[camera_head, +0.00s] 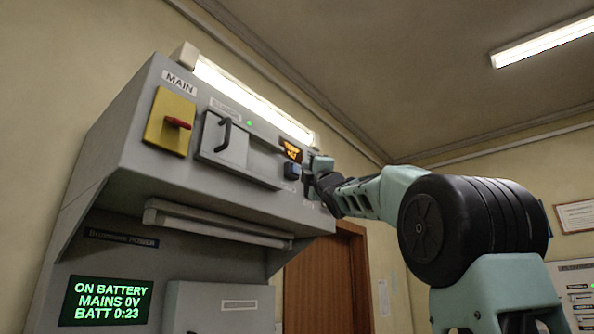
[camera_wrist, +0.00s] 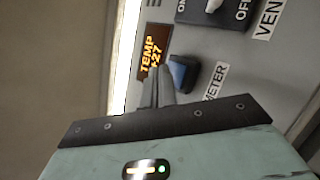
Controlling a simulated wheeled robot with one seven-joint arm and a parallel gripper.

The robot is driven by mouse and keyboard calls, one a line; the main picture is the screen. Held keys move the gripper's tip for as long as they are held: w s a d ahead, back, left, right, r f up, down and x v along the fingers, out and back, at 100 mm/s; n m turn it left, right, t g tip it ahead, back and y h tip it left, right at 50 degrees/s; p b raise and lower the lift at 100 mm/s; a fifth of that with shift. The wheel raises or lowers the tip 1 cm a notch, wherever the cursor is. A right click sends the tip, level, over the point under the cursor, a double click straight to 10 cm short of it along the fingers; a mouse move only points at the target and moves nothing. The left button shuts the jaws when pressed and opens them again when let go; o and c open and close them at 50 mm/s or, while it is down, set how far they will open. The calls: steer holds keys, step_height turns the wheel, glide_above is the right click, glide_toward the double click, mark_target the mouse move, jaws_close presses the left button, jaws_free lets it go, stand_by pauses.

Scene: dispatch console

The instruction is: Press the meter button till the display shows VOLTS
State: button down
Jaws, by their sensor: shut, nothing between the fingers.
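The meter display (camera_wrist: 153,52) glows orange and reads TEMP with 27 below it in the wrist view. It also shows in the head view (camera_head: 290,151), high on the right part of the grey console. The blue meter button (camera_wrist: 182,72) sits just below the display, beside a METER label. It shows in the head view (camera_head: 292,171) too. My gripper (camera_wrist: 158,76) is shut and empty. In the wrist view its fingertips appear right beside the button and overlap its edge; I cannot tell whether they touch it.
A VENT switch (camera_wrist: 210,12) with ON and OFF marks is close to the meter. Left on the console are a red MAIN lever on a yellow plate (camera_head: 159,137) and a black-handled panel (camera_head: 229,150). A lower green screen (camera_head: 106,301) reads ON BATTERY, MAINS 0V, BATT 0:23.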

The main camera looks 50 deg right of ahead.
steer(key=shift+w+y, duration=0.15)
steer(key=shift+y, duration=0.15)
steer(key=shift+w, duration=0.3)
steer(key=shift+w+b, duration=0.4)
stand_by(0.8)
steer(key=shift+s, duration=0.8)
steer(key=s, duration=0.5)
steer(key=shift+d+b, duration=0.15)
steer(key=shift+b, duration=0.2)
stand_by(0.8)
